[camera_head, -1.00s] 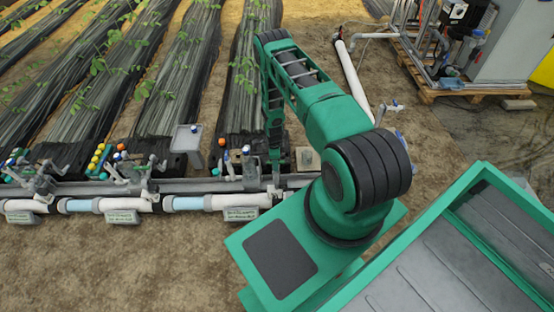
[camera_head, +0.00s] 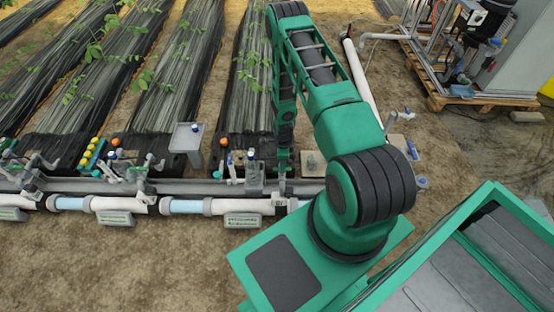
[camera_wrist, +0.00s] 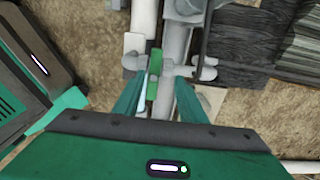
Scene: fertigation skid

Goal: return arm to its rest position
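My green arm reaches from its mount at the lower centre out to the grey pipe manifold (camera_head: 170,187) in the head view. Its end hangs down at the manifold beside the planting rows, and my gripper (camera_head: 283,172) is small and partly hidden there. In the wrist view my gripper (camera_wrist: 160,85) has its two teal fingers apart. A narrow green piece (camera_wrist: 153,75) and a pale pipe (camera_wrist: 168,100) show between and beyond the fingers. I see nothing clamped between them, and whether a finger touches the green piece cannot be told.
Valves with blue and orange caps, white pipes with labels (camera_head: 243,220) and a grey stand-mounted box (camera_head: 186,137) line the manifold. Black-covered planting rows (camera_head: 165,95) lie behind. A pallet skid (camera_head: 480,102) stands at upper right. Bare soil (camera_head: 130,270) at lower left is clear.

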